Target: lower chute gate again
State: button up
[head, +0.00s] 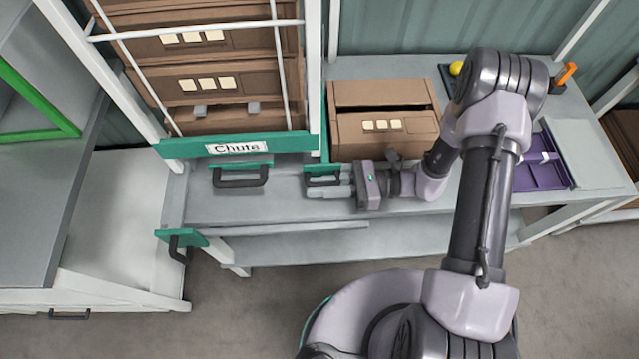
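The chute gate is a white-barred frame with a green lower board (180,148) labelled "Chute", standing in front of stacked brown cartons. A black handle (240,180) hangs below the board, over the grey bench. A second black handle (322,172) sits on a green piece just right of the gate. My gripper (325,191) reaches in from the right, fingers pointing left, close beside this second handle and partly overlapping it. Whether the fingers touch or enclose the handle cannot be told. The gap between the fingers is not clear.
A brown carton (352,140) stands on the bench (290,210) behind my gripper. A purple tray (540,176) lies at the right. A third black handle (178,247) on a green piece is at the bench's front left. The bench left of my gripper is mostly clear.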

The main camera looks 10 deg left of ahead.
jog(key=shift+o, duration=0.5)
jog(key=shift+w+d, duration=0.15)
jog(key=shift+d, duration=0.25)
jog(key=p+v, duration=0.3)
jog(key=v, duration=1.3)
jog(key=shift+d+f, duration=0.1)
jog(key=shift+d, duration=0.25)
